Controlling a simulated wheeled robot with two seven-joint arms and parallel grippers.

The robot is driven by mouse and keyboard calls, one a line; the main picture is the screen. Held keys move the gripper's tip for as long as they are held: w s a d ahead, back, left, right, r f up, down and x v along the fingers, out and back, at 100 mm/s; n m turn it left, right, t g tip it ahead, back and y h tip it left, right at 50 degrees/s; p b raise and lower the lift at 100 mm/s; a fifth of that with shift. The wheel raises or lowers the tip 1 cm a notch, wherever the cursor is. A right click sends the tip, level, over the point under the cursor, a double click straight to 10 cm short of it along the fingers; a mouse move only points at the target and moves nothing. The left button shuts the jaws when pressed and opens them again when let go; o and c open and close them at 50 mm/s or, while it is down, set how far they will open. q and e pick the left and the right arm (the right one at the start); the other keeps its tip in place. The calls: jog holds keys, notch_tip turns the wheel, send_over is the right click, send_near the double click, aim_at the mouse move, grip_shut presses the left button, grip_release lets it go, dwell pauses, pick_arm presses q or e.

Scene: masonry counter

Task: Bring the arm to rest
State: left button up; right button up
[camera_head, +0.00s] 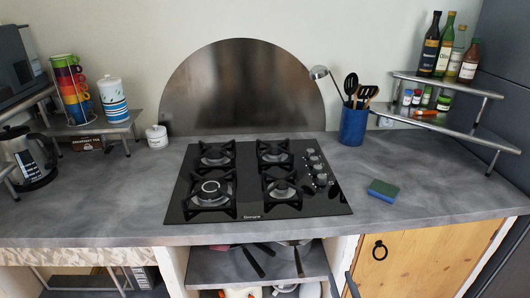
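My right gripper (342,276) shows only at the bottom edge, right of centre, in the head view. Its two dark fingertips point up and stand apart, with the pale cabinet post visible between them. Nothing shows between the fingers. It is in front of and below the counter (420,205), left of the wooden cabinet door (425,262). The rest of the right arm is out of view. My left gripper is not in view.
A black gas hob (255,212) sits mid-counter. A green and blue sponge (383,190) lies right of it. A blue utensil pot (353,125) stands behind. Below, an open shelf (215,268) holds pans. A kettle (30,160) and cup stack (72,88) are at left.

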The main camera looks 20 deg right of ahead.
jog(key=s+a+f+n+g+y+p, duration=0.1)
jog(key=s+a+f+g+p, duration=0.2)
jog(key=f, duration=0.7)
jog(key=s+a+f+n+g+y, duration=0.1)
jog(key=s+a+f+g+y, duration=0.1)
jog(key=s+a+f, duration=0.5)
jog(key=s+a+f+g+y+p, duration=0.1)
jog(key=s+f+g+p, duration=0.15)
jog(key=f, duration=0.95)
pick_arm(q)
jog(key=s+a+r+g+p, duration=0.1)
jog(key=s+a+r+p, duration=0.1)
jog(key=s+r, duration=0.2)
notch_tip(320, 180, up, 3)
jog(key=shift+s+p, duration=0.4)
pick_arm(e)
jog(key=s+f+n+g, duration=0.1)
jog(key=s+f+g, duration=0.2)
jog(key=s, duration=0.7)
jog(key=s+a+f+n+g, duration=0.1)
jog(key=s+f+g, duration=0.2)
jog(key=s, duration=0.8)
jog(key=s+a+f+n+g, duration=0.1)
jog(key=s+f+g, duration=0.2)
jog(key=s+f, duration=0.3)
jog(key=s, duration=0.4)
jog(key=shift+s, duration=0.15)
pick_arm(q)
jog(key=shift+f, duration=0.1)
